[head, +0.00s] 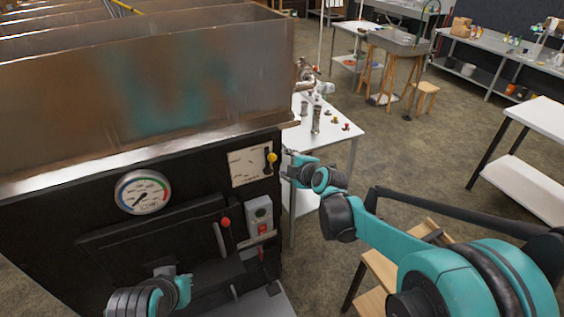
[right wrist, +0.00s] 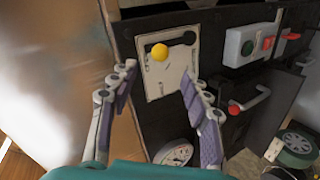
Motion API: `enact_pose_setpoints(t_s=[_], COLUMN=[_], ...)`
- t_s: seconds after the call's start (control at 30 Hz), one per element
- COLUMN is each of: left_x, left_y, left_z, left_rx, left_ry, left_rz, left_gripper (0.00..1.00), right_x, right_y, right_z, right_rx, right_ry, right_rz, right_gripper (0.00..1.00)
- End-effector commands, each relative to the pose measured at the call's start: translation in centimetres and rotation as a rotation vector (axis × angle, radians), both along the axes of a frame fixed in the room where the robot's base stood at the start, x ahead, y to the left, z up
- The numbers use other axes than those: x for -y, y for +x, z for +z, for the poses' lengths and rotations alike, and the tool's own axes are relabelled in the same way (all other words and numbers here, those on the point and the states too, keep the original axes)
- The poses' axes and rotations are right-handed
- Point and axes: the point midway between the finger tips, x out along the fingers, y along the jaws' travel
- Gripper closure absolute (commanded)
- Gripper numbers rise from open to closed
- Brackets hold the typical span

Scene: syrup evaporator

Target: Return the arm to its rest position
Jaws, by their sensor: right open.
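My right gripper (head: 288,160) is just right of the black front panel's edge in the head view. In the right wrist view its two fingers (right wrist: 158,74) stand apart with nothing between them. Ahead of them is a white scale plate (right wrist: 153,75) with a yellow-knobbed lever (right wrist: 160,52); the knob also shows in the head view (head: 272,157), close to the right gripper and apparently apart from it. My left gripper (head: 168,276) is low in front of the panel in the head view; its fingers are too unclear to read.
The evaporator's metal pan (head: 180,75) sits above the panel. The panel bears a gauge (head: 142,192), a red-tipped handle (head: 226,222) and a switch box (head: 259,214). A white table (head: 345,140) with small items stands behind my right arm. A wooden stool (head: 380,270) is beneath it.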

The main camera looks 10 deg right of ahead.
Motion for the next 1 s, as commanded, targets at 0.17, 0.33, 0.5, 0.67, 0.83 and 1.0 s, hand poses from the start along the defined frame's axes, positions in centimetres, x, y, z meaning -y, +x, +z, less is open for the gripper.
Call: enact_pose_setpoints(t_s=[0.17, 0.33, 0.5, 0.67, 0.83, 1.0], left_x=[0.0, 0.0, 0.0, 0.0, 0.0, 0.0], left_y=[0.0, -0.2, -0.2, -0.2, -0.2, -0.2], left_z=[0.0, 0.0, 0.1, -0.2, -0.8, -1.4], left_rx=[0.0, 0.002, 0.002, 0.002, 0.002, 0.002], left_ry=[0.0, 0.0, 0.0, 0.0, 0.0, 0.0], left_rz=[0.0, 0.0, 0.0, 0.0, 0.0, 0.0], left_gripper=[1.0, 1.0, 1.0, 1.0, 1.0, 1.0], right_x=[0.1, 0.1, 0.1, 0.3, 1.3, 3.1], right_y=[-0.4, -0.4, -0.4, -2.3, -9.2, -17.9], right_z=[0.2, 0.2, 0.2, 0.4, 0.4, -1.4], right_rx=[0.0, 0.0, 0.0, -0.05, -0.222, -0.411], right_ry=[0.0, 0.0, 0.001, 0.058, 0.256, 0.491], right_rz=[0.0, 0.0, 0.0, -0.039, -0.208, -0.483], right_gripper=[0.52, 0.52, 0.52, 0.52, 0.52, 0.52])
